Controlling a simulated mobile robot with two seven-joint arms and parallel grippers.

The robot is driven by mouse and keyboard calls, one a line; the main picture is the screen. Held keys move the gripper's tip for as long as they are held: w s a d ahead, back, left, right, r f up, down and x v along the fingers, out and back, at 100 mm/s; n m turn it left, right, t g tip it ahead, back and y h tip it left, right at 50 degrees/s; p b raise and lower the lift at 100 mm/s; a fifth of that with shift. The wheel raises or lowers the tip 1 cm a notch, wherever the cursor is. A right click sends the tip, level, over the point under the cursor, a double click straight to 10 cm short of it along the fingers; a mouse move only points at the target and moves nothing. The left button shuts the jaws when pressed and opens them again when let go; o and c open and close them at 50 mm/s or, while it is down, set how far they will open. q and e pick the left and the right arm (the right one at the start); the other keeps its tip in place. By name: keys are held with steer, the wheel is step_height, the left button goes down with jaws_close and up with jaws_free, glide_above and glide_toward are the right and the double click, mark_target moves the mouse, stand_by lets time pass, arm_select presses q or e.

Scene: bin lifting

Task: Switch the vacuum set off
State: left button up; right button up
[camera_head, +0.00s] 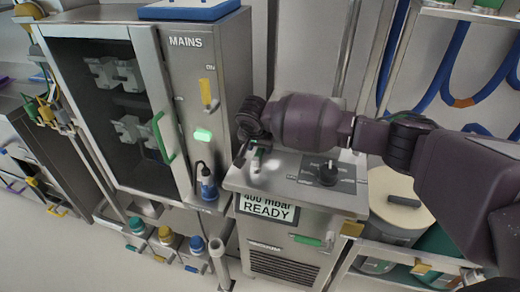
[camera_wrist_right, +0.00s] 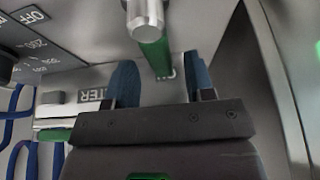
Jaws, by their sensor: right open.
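The vacuum set (camera_head: 272,255) is a grey metal cabinet in the middle of the head view, with a display (camera_head: 268,207) reading "400 mbar READY". On its top is a black dial (camera_head: 328,174); in the right wrist view, a scale with "OFF" (camera_wrist_right: 33,15) shows near the dial's edge. A green lever (camera_wrist_right: 155,55) with a metal end stands near the top's left side. My right gripper (camera_head: 252,146) is over that side. In the right wrist view its blue fingers (camera_wrist_right: 161,78) are open, with the lever between and beyond them. I cannot tell whether they touch it. My left gripper is not in view.
A "MAINS" cabinet (camera_head: 185,42) with a yellow switch (camera_head: 207,92), a lit green lamp (camera_head: 203,135) and a green-handled door stands left. A blue plug (camera_head: 208,185) is close to the set's left. A round bin (camera_head: 398,200) stands right, under my arm.

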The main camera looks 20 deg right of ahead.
steer(key=shift+x, duration=0.85)
jaws_close()
